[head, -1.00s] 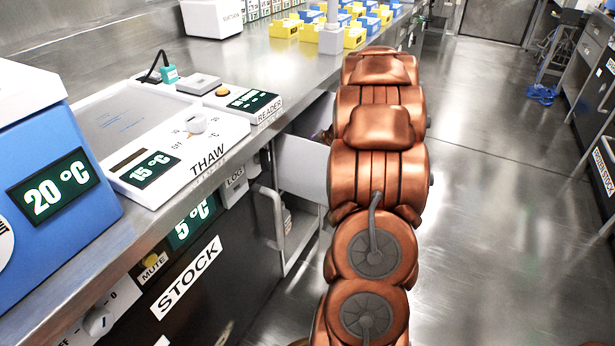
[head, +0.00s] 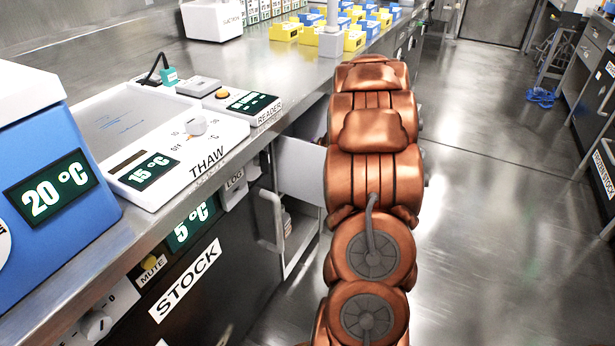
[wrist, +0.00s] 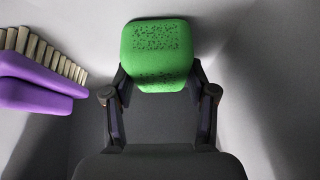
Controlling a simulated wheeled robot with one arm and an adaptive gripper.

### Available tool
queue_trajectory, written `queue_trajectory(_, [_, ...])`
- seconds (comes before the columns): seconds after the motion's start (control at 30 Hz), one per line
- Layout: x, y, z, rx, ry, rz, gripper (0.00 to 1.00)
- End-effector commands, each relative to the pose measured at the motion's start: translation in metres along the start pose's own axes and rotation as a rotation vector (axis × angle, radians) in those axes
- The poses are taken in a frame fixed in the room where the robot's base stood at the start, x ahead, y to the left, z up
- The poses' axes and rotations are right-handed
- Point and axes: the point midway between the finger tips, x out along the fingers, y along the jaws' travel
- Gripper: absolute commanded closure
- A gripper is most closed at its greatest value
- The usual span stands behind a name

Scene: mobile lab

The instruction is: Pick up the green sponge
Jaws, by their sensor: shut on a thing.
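The green sponge (wrist: 157,50) shows in the wrist view, at the top middle, with dark specks on its faces. My gripper (wrist: 157,80) is shut on it, with a finger at each side of its lower part. The sponge and the gripper are inside a pale-walled space. Whether the sponge touches the floor of that space I cannot tell. In the head view my arm hides the gripper and the sponge.
A purple brush (wrist: 35,92) with pale bristles lies left of the sponge. Pale walls stand close around. In the head view an open drawer (head: 300,165) juts from the bench (head: 262,60). Blue and yellow racks (head: 330,38) stand on the bench.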

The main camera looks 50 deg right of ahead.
Motion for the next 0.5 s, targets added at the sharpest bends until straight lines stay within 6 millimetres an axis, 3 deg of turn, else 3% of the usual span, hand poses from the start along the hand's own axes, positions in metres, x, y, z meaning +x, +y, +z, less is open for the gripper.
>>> queue_trajectory(0.27, [-0.002, 0.000, -0.001, 0.000, 0.000, -0.001, 0.67])
queue_trajectory(0.43, [-0.013, 0.001, -0.008, -0.002, 0.001, -0.001, 0.67])
queue_trajectory(0.5, [-0.017, 0.011, 0.002, 0.003, 0.002, -0.001, 0.67])
